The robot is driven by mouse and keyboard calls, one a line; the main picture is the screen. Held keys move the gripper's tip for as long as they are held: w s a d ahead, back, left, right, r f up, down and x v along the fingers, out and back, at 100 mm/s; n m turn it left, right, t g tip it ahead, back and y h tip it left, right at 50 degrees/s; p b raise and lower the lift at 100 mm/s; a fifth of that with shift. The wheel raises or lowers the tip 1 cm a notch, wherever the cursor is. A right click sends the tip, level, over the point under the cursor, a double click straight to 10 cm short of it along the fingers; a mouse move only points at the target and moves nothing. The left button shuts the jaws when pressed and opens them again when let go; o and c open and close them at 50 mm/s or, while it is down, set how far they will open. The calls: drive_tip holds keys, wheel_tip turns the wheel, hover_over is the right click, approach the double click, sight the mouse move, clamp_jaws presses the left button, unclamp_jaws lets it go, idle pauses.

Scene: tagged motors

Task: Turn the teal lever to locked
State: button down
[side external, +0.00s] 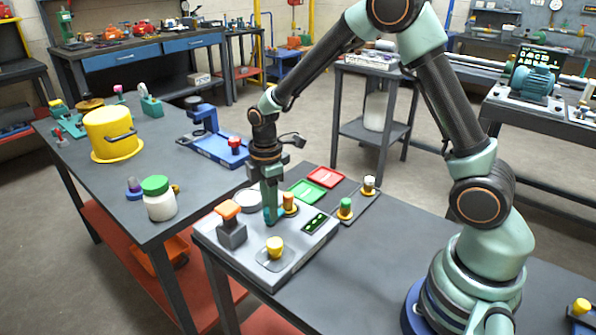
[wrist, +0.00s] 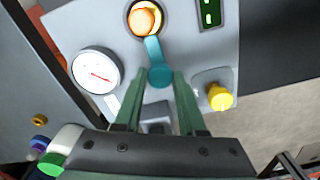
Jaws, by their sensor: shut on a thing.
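The teal lever (wrist: 159,60) reaches from beside an orange round knob (wrist: 145,19) down to between my fingertips in the wrist view. Its rounded end sits between the two green fingers of my gripper (wrist: 159,78). My gripper (side external: 272,216) is shut on this end, low over the grey control panel (side external: 295,262). In the side view the gripper largely hides the lever, and the orange knob (side external: 290,203) stands just right of it. I cannot make out any locked marking.
The panel also carries a yellow knob (wrist: 220,97), a white gauge (wrist: 97,74), a display with green lights (wrist: 209,12) and an orange-topped grey post (side external: 231,230). Green (side external: 307,191) and red (side external: 325,177) trays and a green-topped button (side external: 345,208) lie beyond it.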

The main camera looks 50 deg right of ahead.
drive_tip(key=shift+w+r, duration=0.1)
drive_tip(key=c, duration=0.5)
unclamp_jaws()
wheel_tip(320, 180, up, 12)
